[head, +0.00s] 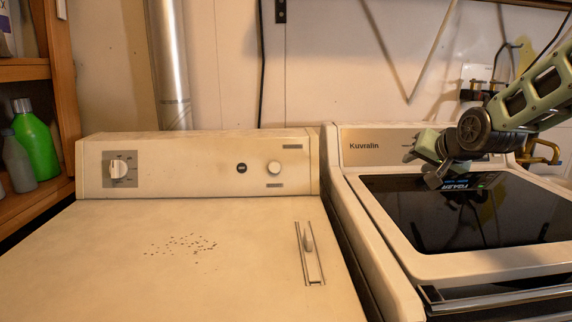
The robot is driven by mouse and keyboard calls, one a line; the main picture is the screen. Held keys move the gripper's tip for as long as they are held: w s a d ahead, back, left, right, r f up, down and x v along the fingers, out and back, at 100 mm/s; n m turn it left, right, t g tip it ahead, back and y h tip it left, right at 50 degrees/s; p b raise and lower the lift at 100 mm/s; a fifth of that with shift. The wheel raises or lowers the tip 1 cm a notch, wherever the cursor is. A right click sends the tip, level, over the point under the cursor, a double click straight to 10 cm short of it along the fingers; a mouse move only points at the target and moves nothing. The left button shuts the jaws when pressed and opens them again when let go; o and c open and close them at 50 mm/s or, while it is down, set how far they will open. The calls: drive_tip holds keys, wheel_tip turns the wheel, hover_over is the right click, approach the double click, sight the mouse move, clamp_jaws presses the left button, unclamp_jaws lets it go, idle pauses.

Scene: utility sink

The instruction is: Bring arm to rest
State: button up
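My arm (535,97) reaches in from the right edge in the head view. My gripper (424,166) is at its end, pointing left, in front of the control panel of the right-hand machine and above the back of its dark glass lid (460,212). Its two fingers appear spread apart, with nothing visible between them. The fingers are small in view, and I cannot tell whether they touch the panel. The arm and gripper hide part of the panel.
A cream machine (110,245) with a dial (119,168) and knob stands at left, its top clear except for dark specks. The right-hand machine (375,270) stands beside it. A wooden shelf (60,100) at far left holds a green bottle (36,142). A metal pipe (168,65) runs up the wall.

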drive_tip(key=s+a+n+g, duration=0.1)
drive_tip(key=s+a, duration=0.1)
drive_tip(key=a, duration=0.1)
drive_tip(key=s+a+f+n+g+y+p, duration=0.1)
drive_tip(key=s+a, duration=0.2)
drive_tip(key=a, duration=0.1)
drive_tip(key=s+a+f+n+g, duration=0.1)
drive_tip(key=s+a, duration=0.2)
drive_tip(key=shift+s+a+p, duration=0.1)
drive_tip(key=shift+a+p, duration=0.15)
drive_tip(key=shift+p, duration=0.05)
drive_tip(key=s+a+f+n+g+p, duration=0.1)
drive_tip(key=s+a+n+g, duration=0.1)
drive_tip(key=s, duration=0.8)
drive_tip(key=s+a+f+n+g+p, duration=0.1)
drive_tip(key=s+a+n+g+p, duration=0.1)
drive_tip(key=s, duration=0.9)
drive_tip(key=s+a+f+n+g+h+p, duration=0.1)
drive_tip(key=s+a+n+g, duration=0.3)
drive_tip(key=s, duration=0.6)
drive_tip(key=shift+s+f+n, duration=0.15)
drive_tip(key=shift+f+n, duration=0.05)
drive_tip(key=shift+n, duration=0.6)
drive_tip(key=shift+d, duration=0.15)
